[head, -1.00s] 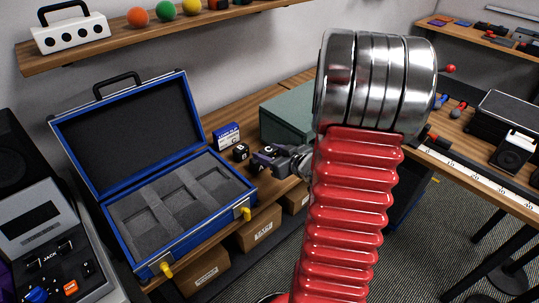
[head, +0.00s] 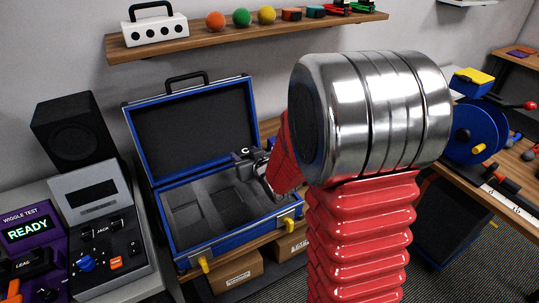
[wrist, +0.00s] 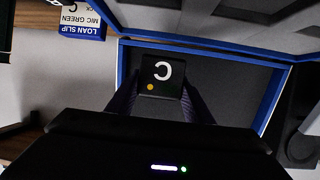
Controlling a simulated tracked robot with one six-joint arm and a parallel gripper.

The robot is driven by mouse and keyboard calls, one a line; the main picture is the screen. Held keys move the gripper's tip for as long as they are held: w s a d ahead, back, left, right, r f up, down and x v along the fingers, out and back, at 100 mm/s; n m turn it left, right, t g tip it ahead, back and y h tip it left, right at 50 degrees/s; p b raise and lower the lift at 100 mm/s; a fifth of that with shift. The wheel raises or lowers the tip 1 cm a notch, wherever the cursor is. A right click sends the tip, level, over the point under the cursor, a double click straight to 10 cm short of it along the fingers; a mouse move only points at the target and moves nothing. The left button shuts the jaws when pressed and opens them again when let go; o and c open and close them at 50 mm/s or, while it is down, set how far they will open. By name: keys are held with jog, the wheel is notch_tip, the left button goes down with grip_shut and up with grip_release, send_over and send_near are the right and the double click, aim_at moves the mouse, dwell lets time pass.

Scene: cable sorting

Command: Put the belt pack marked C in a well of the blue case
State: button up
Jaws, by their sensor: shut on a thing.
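The belt pack marked C (wrist: 162,76) is a small black box with a white letter and a yellow dot. It also shows in the head view (head: 243,154), raised over the right part of the case. My gripper (head: 256,164) is shut on it; its dark fingers show on both sides of the pack in the wrist view (wrist: 161,92). The blue case (head: 243,239) stands open, lid up at the back. Its grey foam has wells; the left and middle ones look empty, and the right one is partly hidden by my gripper.
A blue-and-white loan slip box (wrist: 82,22) lies outside the case. A grey tester (head: 97,225) stands left of the case, with a black speaker (head: 80,132) behind. A shelf (head: 250,31) runs above. Yellow latches (head: 289,222) stick out at the case's front.

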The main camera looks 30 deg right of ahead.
jog(key=a, duration=1.1)
jog(key=shift+w, duration=0.45)
jog(key=shift+s, duration=0.1)
